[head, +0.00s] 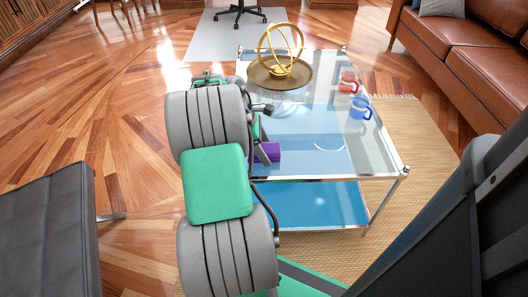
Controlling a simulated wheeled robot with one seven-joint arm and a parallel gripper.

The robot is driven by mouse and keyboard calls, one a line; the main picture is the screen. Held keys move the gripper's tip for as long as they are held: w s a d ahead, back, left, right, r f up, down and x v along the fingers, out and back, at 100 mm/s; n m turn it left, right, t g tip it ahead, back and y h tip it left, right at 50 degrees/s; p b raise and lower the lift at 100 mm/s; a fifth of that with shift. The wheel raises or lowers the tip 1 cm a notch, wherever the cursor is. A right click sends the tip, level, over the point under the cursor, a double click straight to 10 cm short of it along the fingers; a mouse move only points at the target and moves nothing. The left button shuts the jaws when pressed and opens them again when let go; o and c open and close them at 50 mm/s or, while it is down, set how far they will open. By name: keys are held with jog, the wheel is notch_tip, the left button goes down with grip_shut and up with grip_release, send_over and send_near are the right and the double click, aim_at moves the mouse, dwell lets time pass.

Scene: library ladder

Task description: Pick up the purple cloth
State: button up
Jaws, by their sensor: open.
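The purple cloth (268,152) lies on the glass top of the table (315,160), near its left front. It shows as a small purple block shape, and its left part is hidden behind my arm. My gripper (262,150) is at the left side of the cloth, mostly hidden by my arm links. One dark finger shows close against the cloth's left part. I cannot tell whether it touches the cloth. The jaws are open.
A red mug (348,82) and a blue mug (360,108) stand on the table's right side. A gold ring ornament (281,50) stands on a round brown tray (263,79) at the back. A brown sofa (465,50) is at right, a dark seat (50,230) at left.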

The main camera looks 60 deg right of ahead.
aim_at(269, 148)
jog(key=shift+f+p, duration=0.25)
jog(key=shift+p, duration=0.25)
dwell(0.3)
jog(key=shift+c, duration=0.6)
jog(key=c, duration=1.5)
jog(key=shift+o, duration=0.2)
jog(key=shift+b, duration=0.65)
notch_tip(269, 148, up, 4)
jog(key=p, duration=0.3)
jog(key=s+a+r+p, duration=0.6)
jog(key=a+r, duration=0.3)
jog(key=a, duration=0.3)
jog(key=shift+s+a+r+p, duration=0.2)
jog(key=shift+a+r+p, duration=0.05)
jog(key=shift+r+p, duration=0.1)
